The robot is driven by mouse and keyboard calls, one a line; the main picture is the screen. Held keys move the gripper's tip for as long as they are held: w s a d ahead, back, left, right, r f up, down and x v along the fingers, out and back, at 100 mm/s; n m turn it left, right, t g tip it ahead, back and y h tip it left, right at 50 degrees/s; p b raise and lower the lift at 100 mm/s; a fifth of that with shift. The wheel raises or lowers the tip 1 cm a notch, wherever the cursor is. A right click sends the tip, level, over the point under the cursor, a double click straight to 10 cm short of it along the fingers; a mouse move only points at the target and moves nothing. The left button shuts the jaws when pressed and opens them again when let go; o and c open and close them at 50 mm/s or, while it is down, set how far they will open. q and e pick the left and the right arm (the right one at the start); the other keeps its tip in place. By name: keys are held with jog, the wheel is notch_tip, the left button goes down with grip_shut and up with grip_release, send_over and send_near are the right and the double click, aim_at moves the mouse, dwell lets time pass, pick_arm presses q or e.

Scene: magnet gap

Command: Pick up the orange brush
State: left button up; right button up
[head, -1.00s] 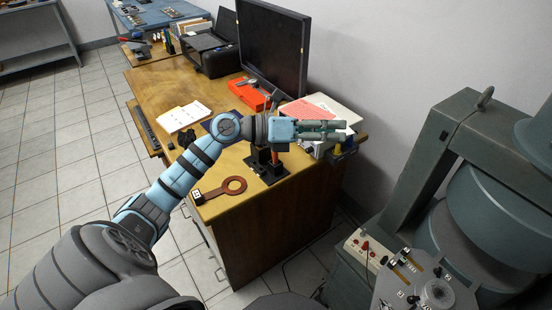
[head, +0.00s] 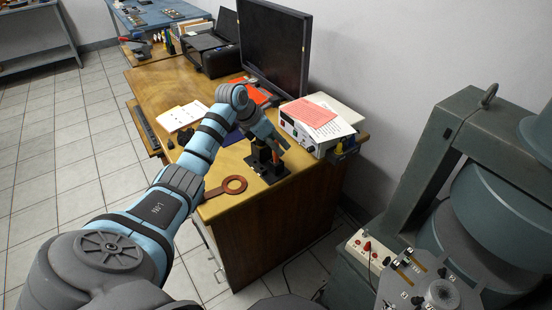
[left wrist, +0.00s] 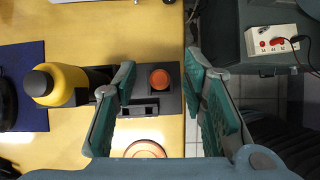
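The orange brush (head: 276,159) stands upright in a black holder (head: 271,176) near the front right edge of the wooden desk. In the left wrist view I see the brush end-on as an orange disc (left wrist: 160,79) in the dark holder (left wrist: 150,103). My left gripper (head: 281,143) points down just above the brush. In the left wrist view its teal fingers (left wrist: 162,72) are spread apart and empty, with the orange disc between their tips. Whether they reach down around the handle is hard to tell. My right gripper is not in view.
A yellow-topped item (left wrist: 62,84) stands left of the brush. A white instrument (head: 302,134) with papers is at the right, a monitor (head: 272,47) behind. A large grey-green machine (head: 478,160) stands right.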

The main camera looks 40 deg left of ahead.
pick_arm(q)
jog(key=shift+w+f, duration=0.2)
jog(key=shift+w, duration=0.05)
grip_shut()
jog(key=shift+r, duration=0.15)
